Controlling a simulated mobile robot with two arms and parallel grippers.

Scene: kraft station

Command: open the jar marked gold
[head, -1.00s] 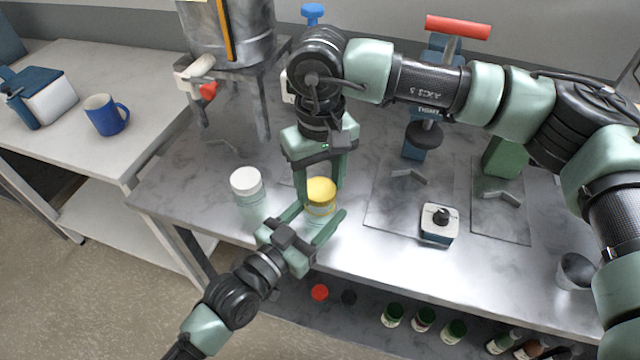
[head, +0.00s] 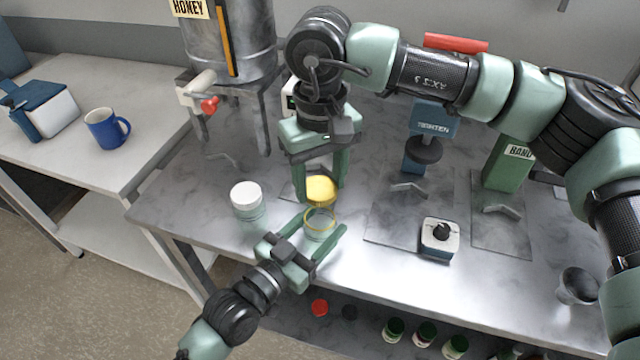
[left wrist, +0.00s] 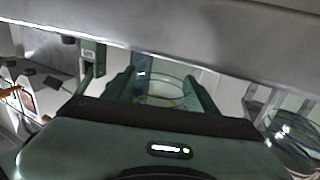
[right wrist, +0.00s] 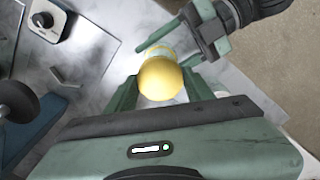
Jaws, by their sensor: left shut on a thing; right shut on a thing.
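The jar marked gold is a clear glass jar (head: 319,229) with a gold ring at its open mouth, near the table's front edge. My left gripper (head: 318,238) is shut on its glass body; the jar also shows between the fingers in the left wrist view (left wrist: 162,90). The gold lid (head: 321,189) is off the jar and just above it. My right gripper (head: 321,184) is shut on this lid from above; in the right wrist view the lid (right wrist: 160,79) sits between the fingers. A second glass jar with a white lid (head: 246,196) stands to the left.
A honey tank (head: 230,40) on a stand is behind left. A small device with a black knob (head: 440,236) stands to the right, with a dark cup (head: 577,286) farther right. A blue mug (head: 106,128) is on the side table. Several bottles are on the lower shelf.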

